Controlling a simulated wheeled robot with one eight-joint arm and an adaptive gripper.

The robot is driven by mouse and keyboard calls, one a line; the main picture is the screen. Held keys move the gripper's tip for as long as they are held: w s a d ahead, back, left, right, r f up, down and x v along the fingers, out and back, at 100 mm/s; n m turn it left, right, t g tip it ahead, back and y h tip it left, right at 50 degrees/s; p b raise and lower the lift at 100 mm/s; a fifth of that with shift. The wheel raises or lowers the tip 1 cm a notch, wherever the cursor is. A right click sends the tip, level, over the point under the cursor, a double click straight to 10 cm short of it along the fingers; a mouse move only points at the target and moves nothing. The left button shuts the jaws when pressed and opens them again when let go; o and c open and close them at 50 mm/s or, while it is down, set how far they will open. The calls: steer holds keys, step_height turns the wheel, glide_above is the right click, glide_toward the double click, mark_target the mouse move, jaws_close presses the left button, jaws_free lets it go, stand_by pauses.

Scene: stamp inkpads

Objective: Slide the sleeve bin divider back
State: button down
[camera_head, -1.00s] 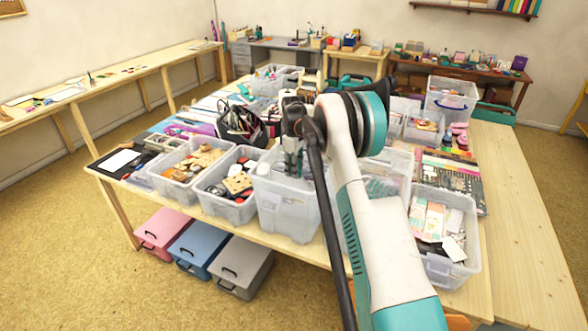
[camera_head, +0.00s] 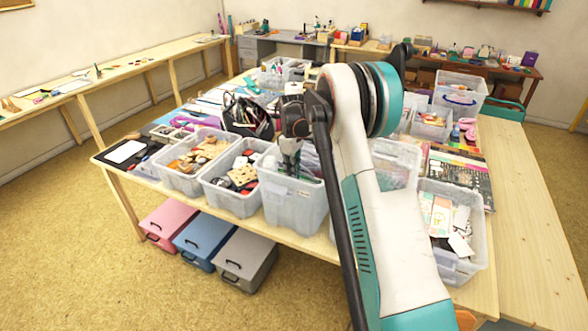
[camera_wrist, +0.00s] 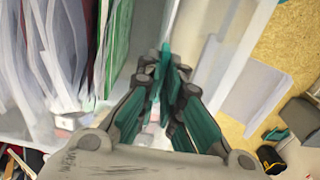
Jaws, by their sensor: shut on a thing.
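My gripper (camera_head: 290,168) reaches down into a translucent plastic bin (camera_head: 292,207) at the front middle of the table. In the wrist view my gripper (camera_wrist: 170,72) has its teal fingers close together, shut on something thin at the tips. This looks like the divider, but the fingers hide most of it and I cannot tell its full outline. Left of the fingers in the wrist view, a green sheet (camera_wrist: 117,45) and clear sleeves (camera_wrist: 50,65) stand on edge inside the bin. My arm hides part of the bin's right side in the head view.
Bins of blocks (camera_head: 192,163) and mixed parts (camera_head: 233,190) stand close on the left. A bin of cards (camera_head: 449,225) stands at the right, past my arm. Lidded pink (camera_head: 168,222), blue (camera_head: 203,240) and grey (camera_head: 244,260) boxes sit under the table.

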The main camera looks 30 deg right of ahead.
steer(key=c, duration=1.8)
jaws_free()
steer(key=shift+o, duration=0.2)
steer(key=shift+r, duration=0.1)
step_height(320, 180, up, 12)
